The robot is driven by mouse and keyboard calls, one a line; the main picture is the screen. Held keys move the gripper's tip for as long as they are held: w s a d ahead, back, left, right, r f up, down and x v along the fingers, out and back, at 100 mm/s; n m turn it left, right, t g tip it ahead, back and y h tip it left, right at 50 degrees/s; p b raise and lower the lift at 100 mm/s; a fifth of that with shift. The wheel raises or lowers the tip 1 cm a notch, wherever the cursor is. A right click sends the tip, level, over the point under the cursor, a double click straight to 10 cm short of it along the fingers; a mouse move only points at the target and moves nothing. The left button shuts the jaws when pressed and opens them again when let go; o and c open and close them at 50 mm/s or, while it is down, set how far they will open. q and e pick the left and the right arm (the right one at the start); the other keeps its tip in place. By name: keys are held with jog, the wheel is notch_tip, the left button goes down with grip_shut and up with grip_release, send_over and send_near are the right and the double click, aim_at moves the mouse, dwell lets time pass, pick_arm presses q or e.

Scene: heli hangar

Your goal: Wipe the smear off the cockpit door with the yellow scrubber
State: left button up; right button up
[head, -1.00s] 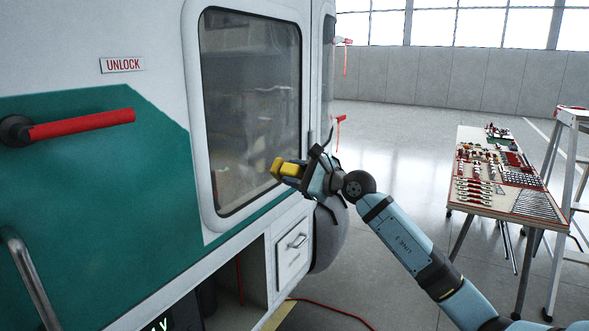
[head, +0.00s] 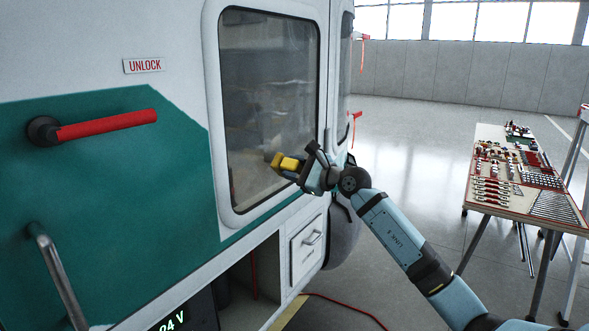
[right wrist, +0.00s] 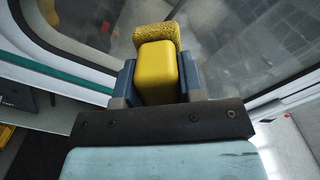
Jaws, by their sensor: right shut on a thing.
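My right gripper (head: 298,170) is shut on the yellow scrubber (head: 288,163) and holds it in front of the door window's lower part. In the right wrist view the scrubber (right wrist: 157,72) sits between the two fingers, its rough pad at the far end toward the glass. I cannot tell whether the pad touches the glass. The cockpit door (head: 130,230) is white and teal with a large framed window (head: 268,75). The glass looks hazy and greyish in its lower half, but I cannot make out the smear's exact edges. My left gripper is not in view.
A red door handle (head: 105,125) and a grey grab bar (head: 58,275) stick out at the left. A small drawer (head: 307,243) is below the window. A tool table (head: 530,200) stands at the right near a ladder. Open floor lies between.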

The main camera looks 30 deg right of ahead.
jog(key=shift+x, duration=0.9)
